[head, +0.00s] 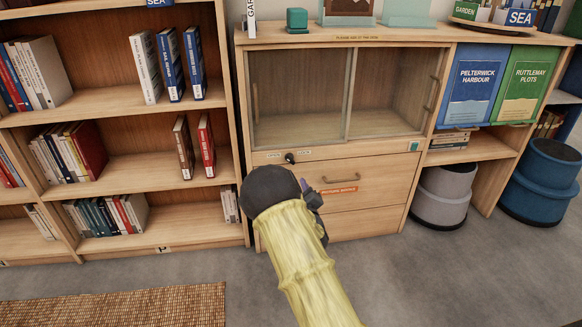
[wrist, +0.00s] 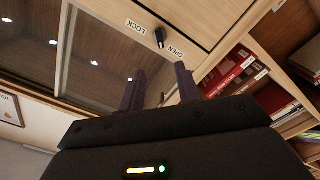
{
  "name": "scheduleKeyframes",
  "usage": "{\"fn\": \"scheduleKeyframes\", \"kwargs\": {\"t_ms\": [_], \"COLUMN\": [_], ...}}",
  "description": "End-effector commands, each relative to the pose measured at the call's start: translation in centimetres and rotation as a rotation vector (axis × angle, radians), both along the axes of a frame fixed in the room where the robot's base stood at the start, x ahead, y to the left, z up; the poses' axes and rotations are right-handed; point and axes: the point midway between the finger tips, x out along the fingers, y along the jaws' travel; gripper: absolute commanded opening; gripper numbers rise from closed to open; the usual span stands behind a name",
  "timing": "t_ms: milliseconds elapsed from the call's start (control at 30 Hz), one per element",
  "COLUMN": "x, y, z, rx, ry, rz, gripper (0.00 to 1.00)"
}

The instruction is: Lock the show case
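The show case (head: 348,140) is a wooden cabinet with glass sliding doors, which look closed. Its small dark lock knob (head: 290,157) sits on the rail below the glass, between an OPEN label (head: 273,155) on the left and a LOCK label (head: 304,153) on the right. The wrist view shows the knob (wrist: 159,38) turned around, with LOCK at its left and OPEN at its right. Which label it points to is unclear. My gripper (wrist: 160,84) is open and empty, its dark purple fingers apart and short of the knob. In the head view my arm mostly hides it.
A drawer with a handle (head: 341,179) and an orange label lies below the knob. A bookcase (head: 160,162) stands close at the left; its red books (wrist: 235,70) show in the wrist view. Round stools (head: 445,192) stand at the right. The grey floor in front is clear.

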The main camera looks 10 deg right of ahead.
Motion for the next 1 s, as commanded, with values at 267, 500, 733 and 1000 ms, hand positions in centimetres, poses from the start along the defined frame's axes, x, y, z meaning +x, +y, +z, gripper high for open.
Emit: {"fn": "scheduleKeyframes", "kwargs": {"t_ms": [267, 500, 733, 1000], "x": [4.4, 7.8, 10.8, 13.7], "y": [0.0, 0.0, -0.1, -0.1], "z": [-0.3, -0.3, -0.3, -0.2], "rx": [0.0, 0.0, 0.0, -0.001], "ry": [-0.002, -0.002, -0.002, -0.001], "rz": [0.001, 0.001, 0.001, 0.001], "gripper": [0.34, 0.34, 0.34, 0.34]}}
